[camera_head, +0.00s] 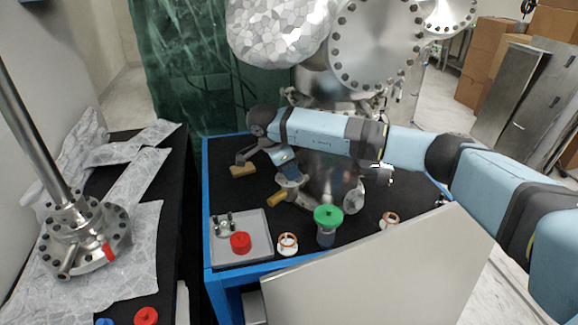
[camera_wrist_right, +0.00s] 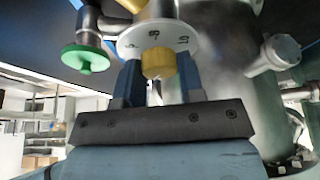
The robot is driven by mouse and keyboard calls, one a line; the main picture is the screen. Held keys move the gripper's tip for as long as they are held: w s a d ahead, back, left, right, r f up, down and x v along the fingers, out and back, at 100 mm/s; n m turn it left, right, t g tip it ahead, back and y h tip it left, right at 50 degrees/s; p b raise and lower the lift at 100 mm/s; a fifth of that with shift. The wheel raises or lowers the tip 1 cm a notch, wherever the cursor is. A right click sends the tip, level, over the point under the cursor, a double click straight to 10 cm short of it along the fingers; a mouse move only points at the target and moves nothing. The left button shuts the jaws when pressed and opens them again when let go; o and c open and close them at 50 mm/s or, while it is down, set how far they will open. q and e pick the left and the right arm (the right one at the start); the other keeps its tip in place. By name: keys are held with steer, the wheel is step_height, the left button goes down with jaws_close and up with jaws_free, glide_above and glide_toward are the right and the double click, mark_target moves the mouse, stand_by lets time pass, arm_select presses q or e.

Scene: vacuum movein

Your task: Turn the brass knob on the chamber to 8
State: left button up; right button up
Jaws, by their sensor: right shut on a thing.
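The brass knob (camera_wrist_right: 158,64) sits in front of a white round dial (camera_wrist_right: 160,38) with dark marks that are hard to read; one near the top middle looks like an 8. My right gripper (camera_wrist_right: 160,80) has its two blue fingers on either side of the knob and is shut on it. In the head view my right gripper (camera_head: 289,172) reaches down beside the metal chamber (camera_head: 325,180), and its fingers are partly hidden. A brass-coloured cylinder (camera_head: 277,200) shows just below it; I cannot tell if it is the same knob. My left gripper is not in view.
A green handwheel (camera_head: 328,216) stands right of the gripper, also in the wrist view (camera_wrist_right: 86,58).

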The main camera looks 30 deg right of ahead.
steer(key=shift+m, duration=0.5)
steer(key=shift+g, duration=0.3)
steer(key=o, duration=0.9)
steer(key=shift+v, duration=3.75)
